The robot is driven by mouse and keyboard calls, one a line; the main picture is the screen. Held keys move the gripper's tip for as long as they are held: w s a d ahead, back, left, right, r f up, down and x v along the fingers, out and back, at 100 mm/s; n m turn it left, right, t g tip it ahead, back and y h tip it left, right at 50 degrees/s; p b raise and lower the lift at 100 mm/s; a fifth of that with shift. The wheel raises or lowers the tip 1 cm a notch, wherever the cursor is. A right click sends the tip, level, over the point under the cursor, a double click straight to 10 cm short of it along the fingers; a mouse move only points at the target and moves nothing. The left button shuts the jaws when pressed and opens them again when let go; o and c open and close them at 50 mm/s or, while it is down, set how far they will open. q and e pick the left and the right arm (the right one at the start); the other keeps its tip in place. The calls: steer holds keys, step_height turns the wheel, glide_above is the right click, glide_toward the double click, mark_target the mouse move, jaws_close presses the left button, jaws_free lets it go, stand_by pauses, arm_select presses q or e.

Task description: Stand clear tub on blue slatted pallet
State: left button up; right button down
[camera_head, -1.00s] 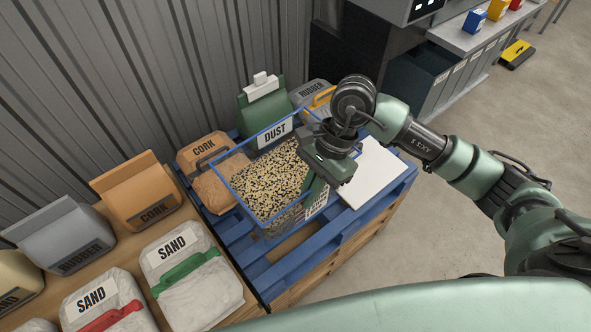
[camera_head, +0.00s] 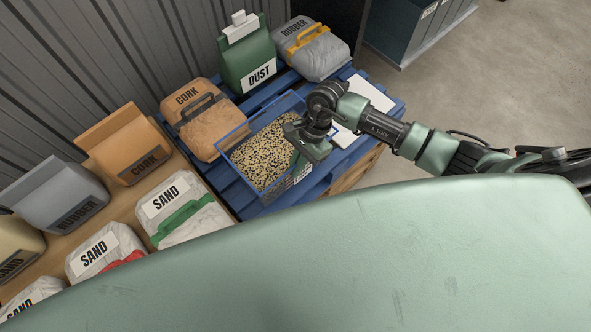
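The clear tub (camera_head: 256,158) has a blue rim and is filled with pale and dark granules. It appears level and is over the blue slatted pallet (camera_head: 238,192), seemingly down on its slats; its underside is hidden. My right gripper (camera_head: 298,170) is at the tub's right wall, pointing down, and appears shut on that wall; its fingertips are partly hidden. My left gripper is out of view.
A CORK sack (camera_head: 205,125), a green DUST bag (camera_head: 247,52) and a grey RUBBER sack (camera_head: 315,52) stand behind the tub. A white board (camera_head: 367,96) lies to its right. A wooden surface (camera_head: 128,200) with several bags adjoins at left. My green body covers the foreground.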

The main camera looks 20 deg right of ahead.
mark_target(295, 184)
steer(key=shift+f, duration=1.45)
steer(key=shift+f, duration=0.15)
steer(key=c, duration=1.6)
jaws_free()
steer(key=shift+c, duration=0.2)
steer(key=shift+r, duration=0.2)
steer(key=shift+d+r, duration=0.15)
steer(key=shift+r, duration=0.1)
steer(key=v, duration=1.1)
steer(key=shift+d+r+b, duration=0.15)
steer(key=shift+b, duration=0.2)
